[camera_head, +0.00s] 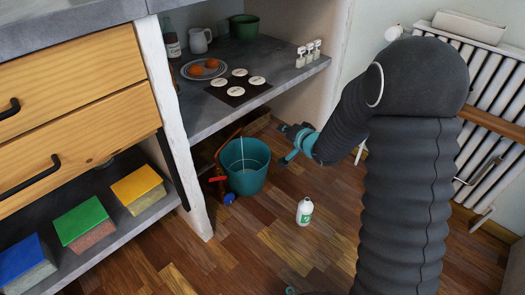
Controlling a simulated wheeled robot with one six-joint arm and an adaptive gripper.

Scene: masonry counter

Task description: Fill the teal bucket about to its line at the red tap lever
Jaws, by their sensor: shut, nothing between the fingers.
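The teal bucket (246,178) stands upright on the wooden floor, at the edge of the space under the counter shelf. A thin pale vertical streak (242,152) shows at its opening; I cannot tell whether it is running water. The fill line and water level cannot be made out. The red tap lever (218,179) lies roughly level just left of the bucket, in front of dark brown wooden parts. My gripper (284,160), with teal and dark parts, is right of the bucket near its rim height, apart from the lever. It is shut and empty.
A white bottle with a green label (304,211) stands on the floor right of the bucket. A small blue object (229,199) is at the bucket's lower left. A white post (173,120) stands left, a radiator (490,100) right.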

